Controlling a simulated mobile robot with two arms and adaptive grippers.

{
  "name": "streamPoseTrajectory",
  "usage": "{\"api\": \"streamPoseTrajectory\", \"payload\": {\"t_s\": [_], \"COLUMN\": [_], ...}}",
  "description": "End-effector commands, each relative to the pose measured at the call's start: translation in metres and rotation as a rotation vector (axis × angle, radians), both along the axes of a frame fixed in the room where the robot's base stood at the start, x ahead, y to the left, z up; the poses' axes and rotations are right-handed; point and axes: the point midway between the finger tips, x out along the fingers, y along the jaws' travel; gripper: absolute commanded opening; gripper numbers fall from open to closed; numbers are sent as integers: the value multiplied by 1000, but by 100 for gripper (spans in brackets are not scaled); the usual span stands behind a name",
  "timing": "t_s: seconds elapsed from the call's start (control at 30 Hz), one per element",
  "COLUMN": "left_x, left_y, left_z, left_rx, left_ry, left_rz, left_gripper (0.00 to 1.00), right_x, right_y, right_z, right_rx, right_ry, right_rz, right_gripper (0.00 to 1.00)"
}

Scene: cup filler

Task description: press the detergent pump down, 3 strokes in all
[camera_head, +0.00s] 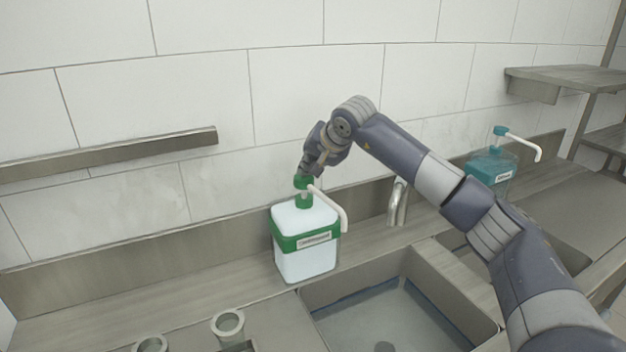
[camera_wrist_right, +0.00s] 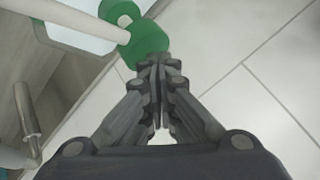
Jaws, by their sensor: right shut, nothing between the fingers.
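The detergent bottle (camera_head: 306,262) is white with a green band and stands upright on the counter behind the sink. Its green pump head (camera_head: 302,183) has a white spout curving to the right. My right gripper (camera_head: 308,172) is shut and empty, pointing down at the top of the pump head. In the right wrist view the shut fingertips (camera_wrist_right: 157,62) meet at the edge of the green pump head (camera_wrist_right: 146,42); whether they touch it I cannot tell. The white spout (camera_wrist_right: 75,18) runs to the upper left there. My left gripper is not in view.
A sink basin (camera_head: 388,318) lies in front of the bottle, with a metal faucet (camera_head: 397,203) to its right. A second bottle, teal with a pump (camera_head: 491,168), stands farther right. Two round cups (camera_head: 228,325) are at the lower left. A wall rail (camera_head: 110,155) is at the left.

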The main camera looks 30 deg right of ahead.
Motion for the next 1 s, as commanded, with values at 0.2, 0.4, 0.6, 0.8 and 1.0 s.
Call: {"api": "streamPoseTrajectory", "payload": {"t_s": [0.2, 0.4, 0.6, 0.8, 1.0], "left_x": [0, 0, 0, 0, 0], "left_y": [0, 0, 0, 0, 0], "left_z": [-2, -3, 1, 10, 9], "left_rx": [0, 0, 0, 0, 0], "left_ry": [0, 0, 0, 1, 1], "left_rz": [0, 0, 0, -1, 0], "left_gripper": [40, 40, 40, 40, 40], "right_x": [-1, -1, -1, 0, 0], "right_y": [1, 1, 1, 0, 0], "right_z": [-7, -8, -4, 7, 7], "right_rx": [-1, -1, -1, -1, -1], "right_ry": [8, 8, 8, 8, 7], "right_rz": [1, 1, 1, 1, 1], "right_gripper": [0, 0, 0, 0, 0]}}
